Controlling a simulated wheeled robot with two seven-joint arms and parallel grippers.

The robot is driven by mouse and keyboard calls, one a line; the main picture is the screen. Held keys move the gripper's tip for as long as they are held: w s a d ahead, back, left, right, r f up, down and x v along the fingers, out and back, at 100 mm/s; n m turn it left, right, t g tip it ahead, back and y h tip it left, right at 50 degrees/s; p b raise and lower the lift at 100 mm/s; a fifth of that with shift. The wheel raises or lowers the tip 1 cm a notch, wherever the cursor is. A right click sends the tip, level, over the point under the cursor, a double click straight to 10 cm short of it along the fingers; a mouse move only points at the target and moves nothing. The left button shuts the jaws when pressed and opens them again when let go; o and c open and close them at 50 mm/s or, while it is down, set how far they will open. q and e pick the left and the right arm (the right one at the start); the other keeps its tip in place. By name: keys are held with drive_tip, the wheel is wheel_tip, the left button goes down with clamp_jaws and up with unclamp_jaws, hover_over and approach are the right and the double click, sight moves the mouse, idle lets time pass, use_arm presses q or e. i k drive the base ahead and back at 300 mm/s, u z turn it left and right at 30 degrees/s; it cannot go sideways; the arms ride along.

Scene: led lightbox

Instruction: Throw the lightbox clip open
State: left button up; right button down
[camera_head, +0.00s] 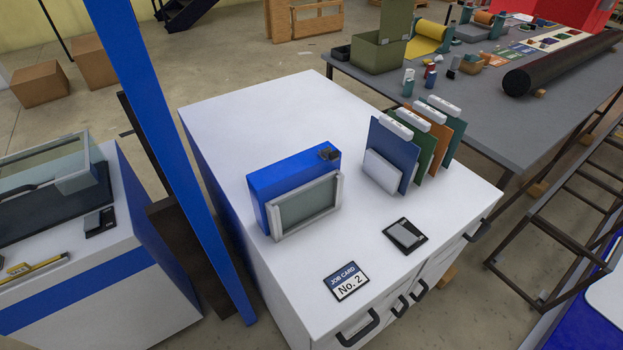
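The lightbox (297,172) is a blue box standing upright on the white cabinet top. Its front has a light grey frame around a grey-green panel (307,207). A small dark clip-like part (327,153) with a brownish tint sits on the box's top at the right end. It is too small to tell whether it is open or shut. Neither of my grippers is in view, and nothing touches the box.
On the white cabinet (228,116), colored panels (393,152) stand right of the box. A dark pad (405,236) and job card "No. 2" (346,281) lie in front. A blue post (160,130) rises at left. The cabinet's back left is clear.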

sight(334, 156)
drive_tip(key=u, duration=1.75)
drive_tip(key=k, duration=1.1)
drive_tip(key=z, duration=1.9)
drive_tip(key=i, duration=0.5)
drive_tip(key=z, duration=0.05)
